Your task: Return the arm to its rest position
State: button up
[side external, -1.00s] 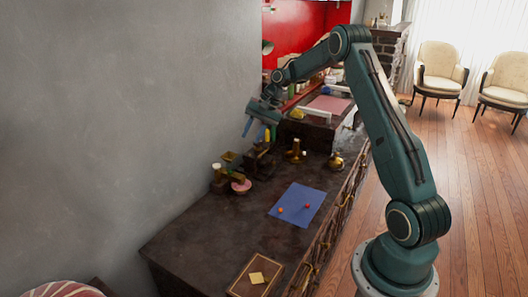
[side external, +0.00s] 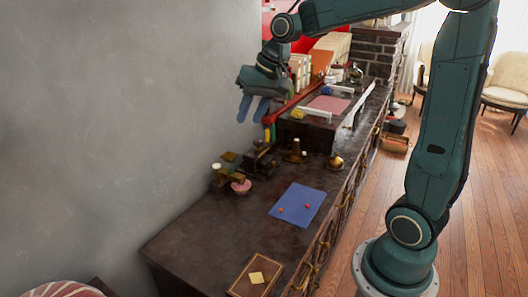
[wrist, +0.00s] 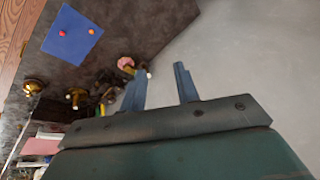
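My gripper (side external: 254,108) hangs in the air above the back of the dark counter, close to the grey wall in the side view. Its two blue fingers point down and are apart, with nothing between them. In the wrist view my gripper (wrist: 160,85) also shows a clear gap between the fingers, with bare wall behind. My arm is raised and bent at the elbow.
A raised shelf with a pink mat (side external: 328,104) stands behind. Chairs are far right.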

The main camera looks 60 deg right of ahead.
jog(key=s+a+n, duration=0.2)
jog(key=s+a, duration=0.1)
jog(key=s, duration=0.7)
jog(key=s+a+n+t+h, duration=0.1)
jog(key=s+a+n, duration=0.2)
jog(key=s, duration=0.7)
jog(key=shift+s+a+f+n, duration=0.3)
jog(key=shift+s+a+f, duration=0.1)
jog(key=shift+a+f, duration=0.1)
